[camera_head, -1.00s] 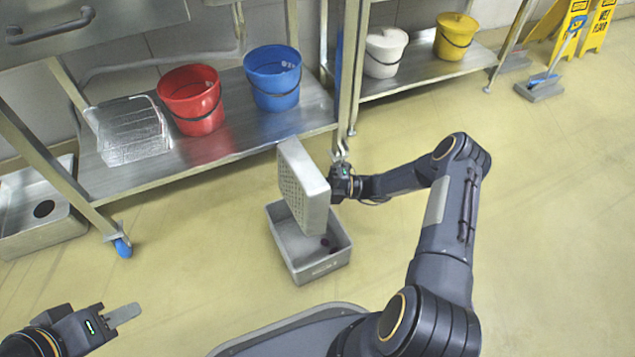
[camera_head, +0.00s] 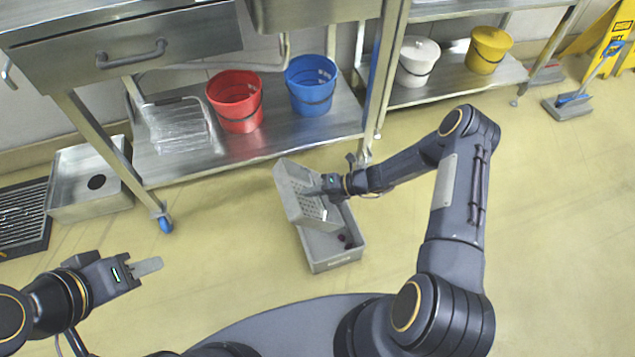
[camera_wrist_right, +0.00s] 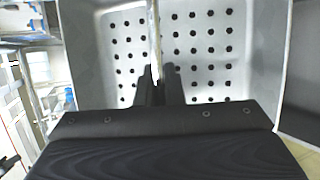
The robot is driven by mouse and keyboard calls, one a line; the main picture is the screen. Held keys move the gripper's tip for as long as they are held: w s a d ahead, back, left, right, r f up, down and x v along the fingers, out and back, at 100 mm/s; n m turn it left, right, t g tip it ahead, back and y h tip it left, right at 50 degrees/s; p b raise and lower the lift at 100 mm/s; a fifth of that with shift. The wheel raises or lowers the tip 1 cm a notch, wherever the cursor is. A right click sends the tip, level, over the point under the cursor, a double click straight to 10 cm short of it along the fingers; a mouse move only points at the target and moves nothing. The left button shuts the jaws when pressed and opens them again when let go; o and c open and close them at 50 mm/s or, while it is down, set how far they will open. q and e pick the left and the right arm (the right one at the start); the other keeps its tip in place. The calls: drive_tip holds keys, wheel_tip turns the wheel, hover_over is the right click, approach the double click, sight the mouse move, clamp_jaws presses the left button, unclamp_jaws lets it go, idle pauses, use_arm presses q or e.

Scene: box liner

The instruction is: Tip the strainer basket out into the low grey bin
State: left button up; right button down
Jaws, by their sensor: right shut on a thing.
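The strainer basket (camera_head: 291,190) is a grey box with a perforated bottom, held tilted above the left part of the low grey bin (camera_head: 335,262). My right gripper (camera_head: 318,192) is shut on it. In the right wrist view the fingers (camera_wrist_right: 158,85) grip a thin upright piece inside the basket (camera_wrist_right: 100,50), and the visible perforated bottom looks bare. The bin stands on the floor with a few small dark bits (camera_head: 346,240) inside; the basket hides part of its interior. My left gripper (camera_head: 148,267) is empty at the lower left; its finger gap cannot be made out.
A steel shelf behind holds a red bucket (camera_head: 236,100), a blue bucket (camera_head: 311,84) and a clear container (camera_head: 178,125). A steel basin (camera_head: 95,180) and a dark floor grate (camera_head: 22,218) are at the left. The floor right of the bin is clear.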

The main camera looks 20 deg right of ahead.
sight(298, 197)
drive_tip(key=a+h+p, duration=0.1)
drive_tip(key=p, duration=0.1)
drive_tip(key=a+r+h+p, duration=0.1)
drive_tip(key=h, duration=0.1)
drive_tip(key=shift+s+a+r+n+p, duration=0.1)
drive_tip(key=shift+s+r+n+p, duration=0.1)
drive_tip(key=shift+n+p, duration=0.2)
drive_tip(key=shift+a+h, duration=0.25)
drive_tip(key=shift+h, duration=0.25)
drive_tip(key=shift+f+h+b, duration=0.3)
drive_tip(key=shift+f+b, duration=0.2)
drive_tip(key=shift+f, duration=0.05)
drive_tip(key=shift+n+h+b, duration=0.3)
drive_tip(key=shift+h+b, duration=0.05)
drive_tip(key=shift+h, duration=0.15)
drive_tip(key=h+b, duration=0.1)
drive_tip(key=b, duration=0.2)
drive_tip(key=h+b, duration=0.1)
drive_tip(key=b, duration=0.2)
drive_tip(key=shift+a+f+n, duration=0.2)
drive_tip(key=shift+a+n, duration=0.05)
drive_tip(key=shift+n, duration=0.05)
drive_tip(key=shift+a+r+h+b, duration=0.15)
drive_tip(key=shift+h+b, duration=0.2)
drive_tip(key=shift+h, duration=1.15)
